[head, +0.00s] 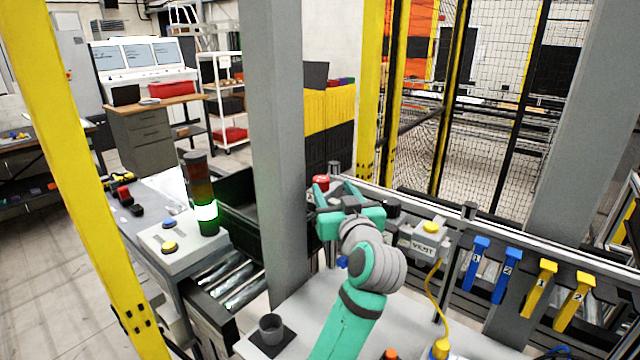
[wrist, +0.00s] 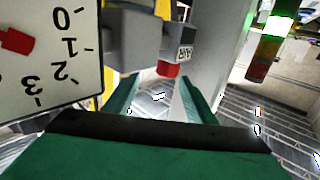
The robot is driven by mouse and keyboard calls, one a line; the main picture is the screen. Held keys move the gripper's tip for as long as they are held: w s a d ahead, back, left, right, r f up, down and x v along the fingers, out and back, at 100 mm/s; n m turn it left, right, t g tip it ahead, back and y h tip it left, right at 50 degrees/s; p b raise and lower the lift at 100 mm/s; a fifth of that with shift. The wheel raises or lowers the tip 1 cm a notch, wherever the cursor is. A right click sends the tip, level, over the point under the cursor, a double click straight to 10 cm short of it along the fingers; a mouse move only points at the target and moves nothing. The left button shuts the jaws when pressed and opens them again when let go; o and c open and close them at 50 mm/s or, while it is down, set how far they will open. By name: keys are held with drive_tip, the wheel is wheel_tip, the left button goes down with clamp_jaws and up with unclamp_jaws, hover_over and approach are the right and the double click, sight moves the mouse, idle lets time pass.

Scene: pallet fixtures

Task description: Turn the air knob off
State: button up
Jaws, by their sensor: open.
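The air knob is a red knob (wrist: 168,69) on a grey block with a small label, which appears upside down and seems to read AIR. In the wrist view it sits between and beyond my fingertips. My gripper (wrist: 160,92) is open, with one teal finger on each side of the knob's line and nothing held. In the head view a red knob (head: 320,183) shows just beyond my gripper (head: 338,190), close to the grey post. My gripper and wrist hide most of its mount. I cannot tell whether a finger touches it.
A white dial plate (wrist: 45,60) with numbers and a red pointer stands close at left in the wrist view. A grey post (head: 278,140) rises left of my gripper. A valve box (head: 428,243) and blue and yellow handles (head: 507,275) line the rail at right.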

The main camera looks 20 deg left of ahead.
sight(324, 183)
drive_tip(key=w+a, duration=0.3)
drive_tip(key=shift+w+a, duration=0.2)
drive_tip(key=shift+a, duration=0.3)
drive_tip(key=shift+w, duration=0.15)
drive_tip(key=shift+d, duration=0.2)
drive_tip(key=c, duration=1)
drive_tip(key=shift+d, duration=0.2)
drive_tip(key=shift+c, duration=0.2)
drive_tip(key=shift+a, duration=0.15)
